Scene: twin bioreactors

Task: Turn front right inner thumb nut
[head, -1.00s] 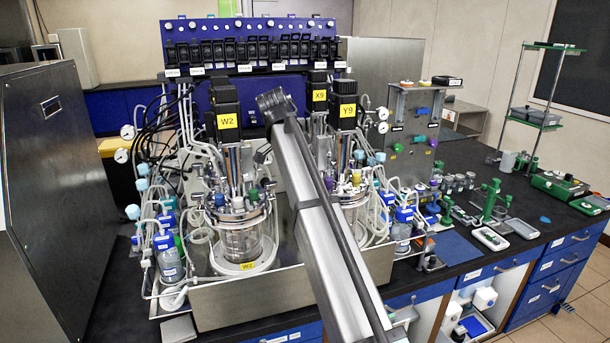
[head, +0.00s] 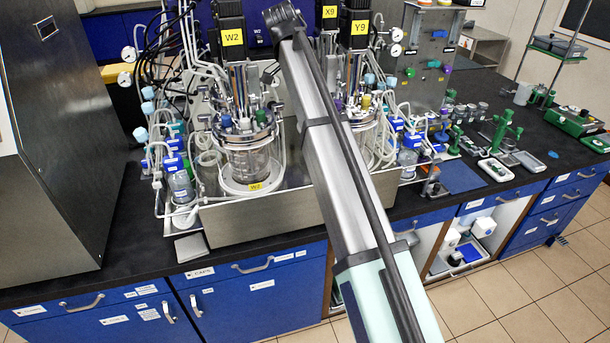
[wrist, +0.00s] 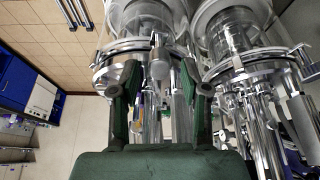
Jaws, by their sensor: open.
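My gripper (wrist: 160,70) shows in the wrist view with its two dark green fingers apart. A short metal knob (wrist: 160,62), which looks like a thumb nut, stands between the fingertips on the clamp ring (wrist: 122,50) of one glass vessel. I cannot tell whether either finger touches it, or which of the nuts it is. A second clamped vessel (wrist: 235,40) is at the right. In the head view, the front vessel W2 (head: 247,160) and the partly covered vessel Y9 (head: 363,112) stand in a steel tray. My arm crosses in front of them, and my gripper is hidden there.
Metal pipes (wrist: 265,125) stand close to the right of my gripper in the wrist view. A steel cabinet (head: 60,150) is at the left.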

